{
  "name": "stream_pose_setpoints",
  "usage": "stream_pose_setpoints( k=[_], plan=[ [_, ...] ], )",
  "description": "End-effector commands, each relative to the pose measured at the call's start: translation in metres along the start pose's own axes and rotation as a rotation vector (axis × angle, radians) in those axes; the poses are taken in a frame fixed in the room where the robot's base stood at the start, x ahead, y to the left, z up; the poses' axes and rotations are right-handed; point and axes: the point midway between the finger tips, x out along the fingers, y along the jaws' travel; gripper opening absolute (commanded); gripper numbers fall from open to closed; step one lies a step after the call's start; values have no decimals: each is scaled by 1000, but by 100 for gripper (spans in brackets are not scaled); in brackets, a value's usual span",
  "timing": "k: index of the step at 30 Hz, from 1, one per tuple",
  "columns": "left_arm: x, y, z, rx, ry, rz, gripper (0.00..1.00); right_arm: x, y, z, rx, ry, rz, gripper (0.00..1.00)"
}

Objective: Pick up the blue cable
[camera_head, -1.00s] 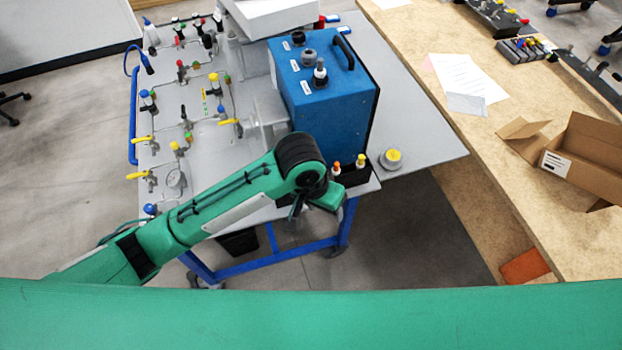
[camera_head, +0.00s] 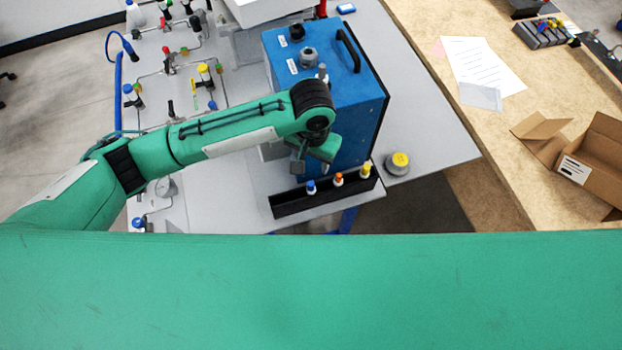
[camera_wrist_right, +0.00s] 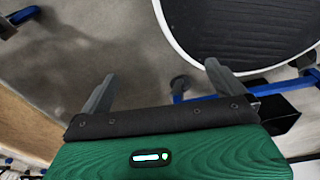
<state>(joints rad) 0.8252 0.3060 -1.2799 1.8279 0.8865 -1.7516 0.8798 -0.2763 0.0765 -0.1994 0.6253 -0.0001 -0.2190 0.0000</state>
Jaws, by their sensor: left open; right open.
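A thin blue cable (camera_head: 108,42) loops at the left edge of the grey panel cart in the head view, with a dark blue plug end (camera_head: 128,50). It is not in the right wrist view. My left gripper (camera_head: 310,166) is open and hangs in front of the blue analyser box, well to the right of the cable and above a black rack. Its fingers are partly hidden by my wrist. My right gripper (camera_wrist_right: 160,92) is open in the right wrist view, with nothing between its fingers. It is not seen in the head view.
The blue box (camera_head: 345,110) stands on the cart (camera_head: 430,125). The black rack (camera_head: 290,205) holds small capped bottles, and a yellow-capped jar (camera_head: 398,163) stands beside it. Valves and pipes crowd the panel. A wooden bench (camera_head: 440,55) with an open carton (camera_head: 595,165) is at right.

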Motion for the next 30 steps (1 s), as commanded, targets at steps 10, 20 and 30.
stream_pose_setpoints(
  k=[10,20,30],
  plan=[
    [61,0,1,0,-2,0,50,-24,-7,42,-1,-55,-8,100],
    [84,-1,2,0,-2,-1,50,-39,2,10,-3,-16,1,100],
    [122,-1,2,0,0,0,50,-55,0,20,-3,-31,-1,100]
  ],
)
